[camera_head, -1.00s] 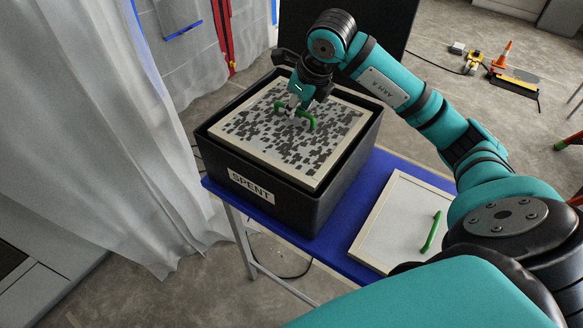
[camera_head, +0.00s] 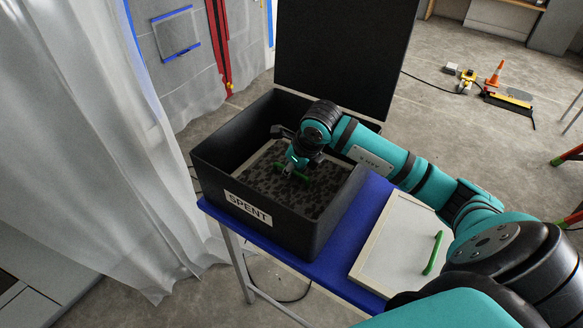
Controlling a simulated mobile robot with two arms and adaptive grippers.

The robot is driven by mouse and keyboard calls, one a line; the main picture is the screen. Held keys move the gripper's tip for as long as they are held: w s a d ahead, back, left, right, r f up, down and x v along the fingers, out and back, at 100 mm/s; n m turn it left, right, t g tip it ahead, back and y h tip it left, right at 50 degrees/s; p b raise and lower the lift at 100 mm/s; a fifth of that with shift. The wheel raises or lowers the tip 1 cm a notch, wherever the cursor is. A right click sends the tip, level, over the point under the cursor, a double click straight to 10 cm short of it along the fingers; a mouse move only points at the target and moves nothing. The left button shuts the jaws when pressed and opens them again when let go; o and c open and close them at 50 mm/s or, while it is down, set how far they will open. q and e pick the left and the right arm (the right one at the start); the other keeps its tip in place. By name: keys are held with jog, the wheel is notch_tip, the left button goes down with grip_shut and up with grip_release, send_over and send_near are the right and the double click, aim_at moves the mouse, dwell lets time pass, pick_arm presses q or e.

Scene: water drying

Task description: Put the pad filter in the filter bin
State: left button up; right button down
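The speckled grey pad filter (camera_head: 262,182) is down inside the black filter bin (camera_head: 262,240), which is labelled SPENT. It lies below the bin's rim, roughly flat; whether it touches the floor is hidden by the walls. My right gripper (camera_head: 295,172) reaches into the bin from the right and is at the pad's green handle (camera_head: 306,180). It appears shut on the handle, though the arm partly covers the fingers. My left gripper is not in view.
The bin's black lid (camera_head: 345,55) stands open behind it. A clean white panel with a green handle (camera_head: 395,240) lies on the blue table (camera_head: 335,268) to the right. A white curtain (camera_head: 90,130) hangs at left. A cone (camera_head: 495,73) stands far off.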

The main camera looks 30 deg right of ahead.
jog(key=c, duration=1.9)
grip_release()
jog(key=shift+f, duration=0.15)
jog(key=o, duration=0.5)
jog(key=shift+c, duration=0.2)
jog(key=shift+r, duration=0.55)
jog(key=v, duration=1.1)
jog(key=shift+s+r+b, duration=0.15)
jog(key=shift+b, duration=0.2)
